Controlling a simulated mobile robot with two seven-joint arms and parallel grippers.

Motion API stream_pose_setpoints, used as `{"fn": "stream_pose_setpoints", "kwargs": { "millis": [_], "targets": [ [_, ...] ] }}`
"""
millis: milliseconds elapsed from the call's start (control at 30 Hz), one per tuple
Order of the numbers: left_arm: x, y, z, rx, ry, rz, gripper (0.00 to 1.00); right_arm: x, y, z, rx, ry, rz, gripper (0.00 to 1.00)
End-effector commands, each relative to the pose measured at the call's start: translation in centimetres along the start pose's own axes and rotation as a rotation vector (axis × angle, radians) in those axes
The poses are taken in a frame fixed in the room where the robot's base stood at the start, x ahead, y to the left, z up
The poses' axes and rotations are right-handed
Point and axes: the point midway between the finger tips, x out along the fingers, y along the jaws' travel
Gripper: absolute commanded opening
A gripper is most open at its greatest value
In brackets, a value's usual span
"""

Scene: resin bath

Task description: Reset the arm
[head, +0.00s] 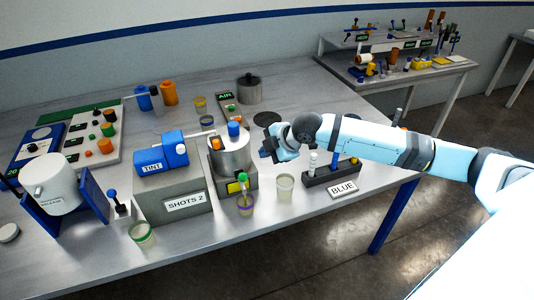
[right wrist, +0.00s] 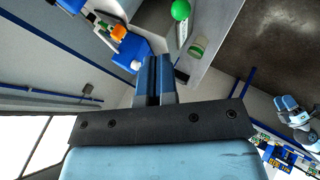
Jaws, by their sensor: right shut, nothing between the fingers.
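My right arm reaches in from the right in the head view. Its gripper (head: 272,150) hangs over the table between the metal pot (head: 231,157) and the black rack with the BLUE label (head: 342,189). In the right wrist view my right gripper (right wrist: 154,62) shows its blue fingers closed together with nothing between them.
The grey table (head: 300,235) carries a SHOTS 2 box (head: 172,203) with a blue TINT unit (head: 161,154), a white tilted vessel (head: 52,183), a clear cup (head: 285,187) and a control panel (head: 90,136). A second bench (head: 400,76) stands at back right.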

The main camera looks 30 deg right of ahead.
Motion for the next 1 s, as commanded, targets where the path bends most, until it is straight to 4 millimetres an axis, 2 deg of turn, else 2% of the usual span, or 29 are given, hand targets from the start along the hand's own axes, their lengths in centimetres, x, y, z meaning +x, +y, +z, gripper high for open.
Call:
{"fn": "stream_pose_setpoints", "kwargs": {
  "millis": [433,567,667,800,1000],
  "targets": [
    [0.4,-0.6,-0.8,0.013,0.014,-0.004,0.43,0.0,0.0,0.0,0.001,0.001,0.000,0.00],
    [0.3,-0.5,-0.8,0.012,0.015,-0.002,0.43,1.1,-1.4,-0.8,0.031,0.023,0.002,0.00],
    [0.2,-0.3,-0.7,0.012,0.013,0.000,0.43,3.3,-4.4,-2.3,0.104,0.072,0.013,0.00],
    [0.1,-0.3,-0.6,0.011,0.011,0.001,0.43,6.7,-10.5,-5.1,0.289,0.158,0.049,0.00],
    [0.1,-0.2,-0.5,0.010,0.009,0.001,0.43,9.0,-19.7,-7.5,0.613,0.232,0.116,0.00]
  ]
}}
